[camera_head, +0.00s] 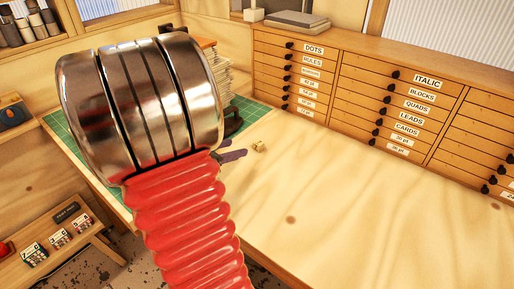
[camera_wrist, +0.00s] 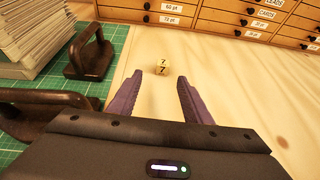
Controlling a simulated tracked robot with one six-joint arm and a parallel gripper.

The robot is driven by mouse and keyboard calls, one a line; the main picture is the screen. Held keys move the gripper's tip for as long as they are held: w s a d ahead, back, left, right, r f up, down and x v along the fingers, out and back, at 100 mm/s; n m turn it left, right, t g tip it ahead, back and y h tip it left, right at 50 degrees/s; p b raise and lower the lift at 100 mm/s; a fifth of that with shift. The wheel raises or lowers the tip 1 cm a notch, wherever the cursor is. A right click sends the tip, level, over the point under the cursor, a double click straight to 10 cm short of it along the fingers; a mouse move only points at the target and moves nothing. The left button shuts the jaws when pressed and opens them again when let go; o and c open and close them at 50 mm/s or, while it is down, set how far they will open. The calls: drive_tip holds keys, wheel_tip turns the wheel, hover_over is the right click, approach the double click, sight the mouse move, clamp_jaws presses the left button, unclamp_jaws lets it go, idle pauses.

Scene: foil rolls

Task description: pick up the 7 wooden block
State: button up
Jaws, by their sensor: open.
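The 7 wooden block (camera_wrist: 162,67) is a small pale cube with a dark 7 on its visible faces. It sits on the wooden tabletop in the wrist view, a little beyond my fingertips and between their lines. In the head view the block (camera_head: 259,146) lies on the table right of my arm. My gripper (camera_wrist: 156,80) has two purple fingers spread apart with nothing between them. In the head view most of my gripper is hidden behind my arm; only a purple finger (camera_head: 233,156) shows, close to the block.
A green cutting mat (camera_wrist: 118,40) lies left, with a stack of paper (camera_wrist: 30,35) and dark handled tools (camera_wrist: 92,55) close to my gripper's left side. Labelled drawers (camera_head: 400,110) stand behind the table. The tabletop (camera_head: 340,210) to the right is clear.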

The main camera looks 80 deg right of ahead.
sight(256, 144)
drive_tip(key=shift+x, duration=2.2)
drive_tip(key=shift+x, duration=2.65)
drive_tip(key=shift+s+a+f, duration=0.15)
drive_tip(key=shift+s+a, duration=0.05)
drive_tip(key=shift+c, duration=0.6)
drive_tip(key=c, duration=1)
wheel_tip(256, 144, up, 18)
drive_tip(key=shift+r, duration=0.1)
